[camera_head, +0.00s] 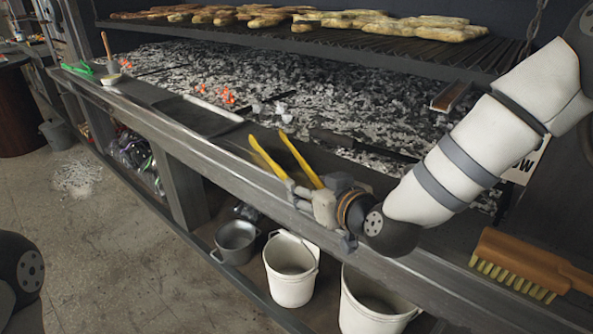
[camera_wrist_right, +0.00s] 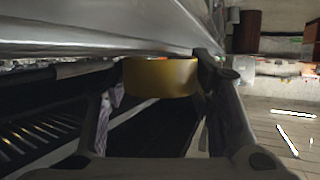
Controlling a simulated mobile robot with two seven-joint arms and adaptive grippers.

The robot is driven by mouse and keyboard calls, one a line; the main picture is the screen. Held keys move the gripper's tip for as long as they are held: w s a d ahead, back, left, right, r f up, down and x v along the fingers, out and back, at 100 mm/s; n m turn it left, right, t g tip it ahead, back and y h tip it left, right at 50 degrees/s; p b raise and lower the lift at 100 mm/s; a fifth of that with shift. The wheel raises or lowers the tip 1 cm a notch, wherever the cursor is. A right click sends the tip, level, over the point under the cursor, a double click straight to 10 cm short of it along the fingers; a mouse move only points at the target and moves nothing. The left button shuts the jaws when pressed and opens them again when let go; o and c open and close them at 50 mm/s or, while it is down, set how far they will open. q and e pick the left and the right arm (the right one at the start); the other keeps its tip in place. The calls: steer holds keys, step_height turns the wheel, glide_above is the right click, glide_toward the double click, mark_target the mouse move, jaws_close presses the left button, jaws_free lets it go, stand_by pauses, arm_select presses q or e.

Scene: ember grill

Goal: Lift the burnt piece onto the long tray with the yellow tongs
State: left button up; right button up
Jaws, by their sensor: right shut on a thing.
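The yellow tongs (camera_head: 299,160) have two yellow arms apart, pointing up and left over the front ledge of the grill. My right gripper (camera_head: 308,198) is shut on the tongs at their near end. In the right wrist view, a yellow part of the tongs (camera_wrist_right: 160,77) lies between the two fingers of my right gripper (camera_wrist_right: 158,95). A flat dark tray (camera_head: 198,116) lies on the ledge left of the tongs; I cannot tell whether it is the long tray. I cannot single out the burnt piece. My left gripper is out of view.
Grey coals (camera_head: 270,80) with glowing spots fill the hearth behind the ledge. Several pieces of food lie on the raised grate (camera_head: 330,38). A brush (camera_head: 530,262) lies at right. White buckets (camera_head: 291,270) and a grey pot (camera_head: 236,243) stand below the ledge.

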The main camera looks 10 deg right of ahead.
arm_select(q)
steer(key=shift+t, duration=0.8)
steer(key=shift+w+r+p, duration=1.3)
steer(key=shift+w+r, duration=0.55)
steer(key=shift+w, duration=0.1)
arm_select(e)
step_height(320, 180, up, 10)
